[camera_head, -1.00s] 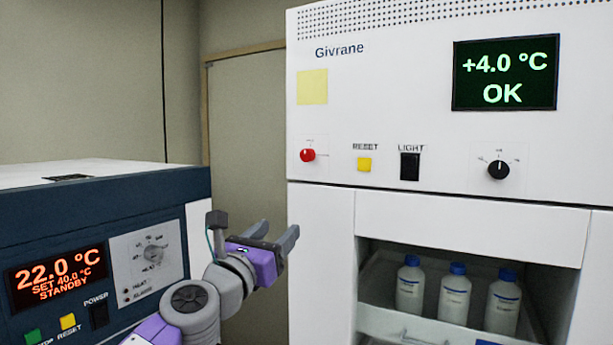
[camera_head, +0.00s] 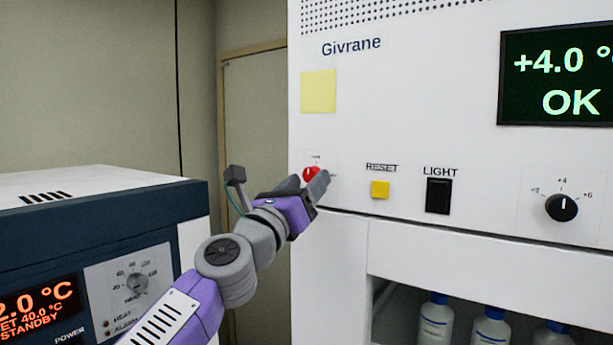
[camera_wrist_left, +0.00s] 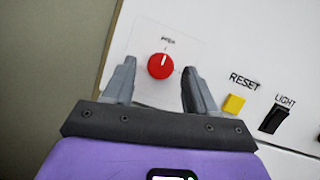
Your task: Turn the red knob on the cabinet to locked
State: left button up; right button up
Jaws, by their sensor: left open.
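The red knob (camera_head: 311,173) is on the left of the white cabinet's (camera_head: 430,100) front panel. In the head view my gripper partly covers it. In the left wrist view the red knob (camera_wrist_left: 161,66) shows whole, with a white pointer line toward the small label above it; the label is too small to read surely. My left gripper (camera_head: 315,184) is open, its fingers (camera_wrist_left: 157,82) on either side of the knob in the wrist view. The knob appears just beyond the fingertips; I cannot tell whether they touch it. My right gripper is not in view.
Right of the knob are a yellow RESET button (camera_head: 380,189), a black LIGHT switch (camera_head: 438,196) and a black dial (camera_head: 562,207). Bottles (camera_head: 436,318) stand in the open bay below. A blue-and-white unit (camera_head: 100,230) stands at the left.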

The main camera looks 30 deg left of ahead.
pick_arm(q)
jog(key=shift+w+r, duration=0.15)
jog(key=shift+w, duration=0.1)
jog(key=c, duration=1.1)
jog(key=shift+o, duration=0.2)
